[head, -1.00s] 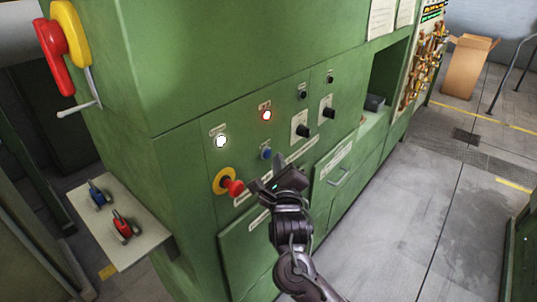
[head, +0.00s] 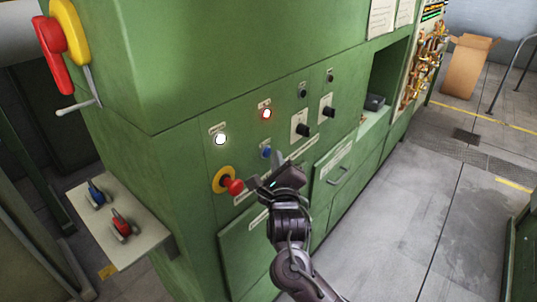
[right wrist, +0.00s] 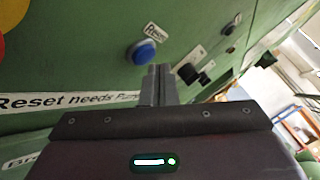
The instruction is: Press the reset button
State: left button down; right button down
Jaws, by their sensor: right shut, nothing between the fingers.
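The blue button (head: 266,152) is on the green machine's front panel, below a red-lit lamp. My right gripper (head: 280,160) is shut and empty in front of the panel, just right of the blue button in the head view. In the right wrist view its closed fingertips (right wrist: 160,70) appear just below and right of the button; I see no clear contact. My left gripper is out of view.
A red mushroom knob (head: 233,187) on a yellow base sits left of my right gripper. A white-lit lamp (head: 220,139), the red-lit lamp (head: 266,114) and black knobs (head: 302,130) share the panel. A shelf (head: 142,240) with blue and red levers juts out at left. Open floor lies right.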

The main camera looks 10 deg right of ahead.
jog(key=shift+w+a, duration=0.15)
jog(key=shift+w+a+b, duration=0.2)
jog(key=shift+w+b, duration=0.1)
dwell(0.8)
jog(key=shift+s, duration=0.1)
jog(key=shift+s+d, duration=0.45)
jog(key=shift+s, duration=0.1)
jog(key=shift+s+d, duration=0.8)
jog(key=shift+s, duration=0.2)
jog(key=shift+s+d, duration=0.75)
jog(key=shift+s, duration=0.25)
